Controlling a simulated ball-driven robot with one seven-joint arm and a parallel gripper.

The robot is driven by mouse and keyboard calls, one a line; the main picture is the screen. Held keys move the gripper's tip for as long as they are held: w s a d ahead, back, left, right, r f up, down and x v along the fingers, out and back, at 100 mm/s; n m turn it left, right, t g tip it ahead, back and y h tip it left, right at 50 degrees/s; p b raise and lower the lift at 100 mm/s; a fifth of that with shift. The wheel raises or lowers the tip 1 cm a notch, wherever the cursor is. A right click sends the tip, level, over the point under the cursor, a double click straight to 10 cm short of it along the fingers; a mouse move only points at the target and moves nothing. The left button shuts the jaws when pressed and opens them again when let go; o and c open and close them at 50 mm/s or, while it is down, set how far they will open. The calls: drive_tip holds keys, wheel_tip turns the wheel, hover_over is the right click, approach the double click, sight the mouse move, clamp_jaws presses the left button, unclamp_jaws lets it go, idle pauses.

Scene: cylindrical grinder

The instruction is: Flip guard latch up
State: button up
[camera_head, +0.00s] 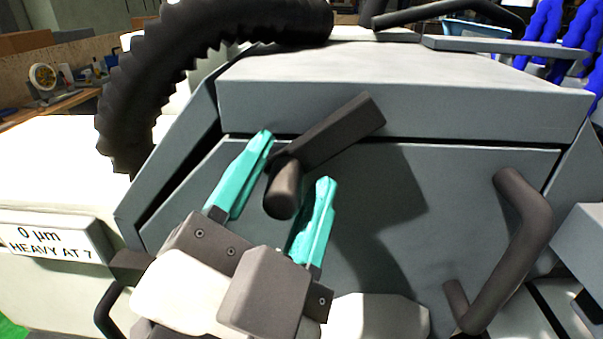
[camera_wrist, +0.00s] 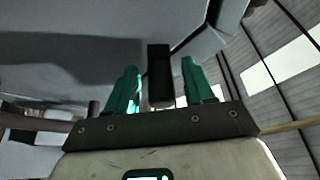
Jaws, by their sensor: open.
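The guard latch (camera_head: 335,132) is a dark grey bar on the front of the grey machine guard (camera_head: 470,200). It slants up to the right across the seam below the guard's upper part. A rounded stub (camera_head: 283,190) sticks out at its lower left end. My gripper (camera_head: 296,160) has two teal fingers, open, one on each side of the stub, with visible gaps. In the wrist view, a dark block of the latch (camera_wrist: 159,75) stands between the two teal fingers (camera_wrist: 160,82). Whether either finger touches it is hard to tell there.
A bent dark handle (camera_head: 520,240) juts out at the guard's right. A black corrugated hose (camera_head: 150,75) arches over the upper left. A sign (camera_head: 47,243) reading "0 µm HEAVY AT 7" is at the left. Blue segmented hoses (camera_head: 545,35) hang at the upper right.

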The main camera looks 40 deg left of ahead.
drive_tip(key=shift+c, duration=0.2)
clamp_jaws()
